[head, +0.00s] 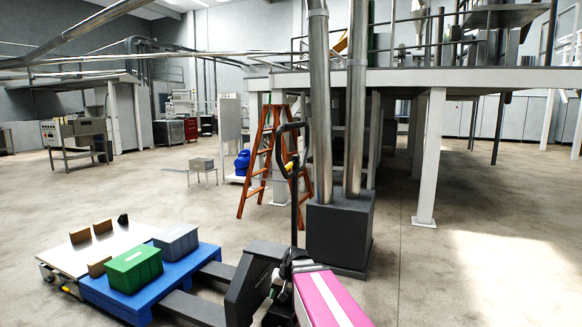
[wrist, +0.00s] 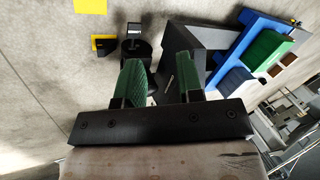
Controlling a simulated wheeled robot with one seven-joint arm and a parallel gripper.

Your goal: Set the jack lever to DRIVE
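The pallet jack's dark body (head: 254,284) stands at the lower middle of the head view. Its upright handle (head: 294,185) ends in a dark loop (head: 290,130), with a small yellow part (head: 289,166) below it. The jack lever is too small to make out, so its setting cannot be read. In the wrist view my gripper (wrist: 162,78) has two green-padded fingers wide apart, with nothing held between them. Beyond the fingers lies a dark angular part (wrist: 196,42), apparently the jack body. A black round part (wrist: 136,46) shows beside the left finger, with a yellow piece (wrist: 103,43) near it.
A blue pallet (head: 207,257) carries a green crate (head: 134,268) and a grey crate (head: 176,243). A dark plinth (head: 339,236) with two metal pipes (head: 322,110) stands close right of the handle. An orange ladder (head: 255,165) is behind. Open floor (head: 480,240) lies to the right.

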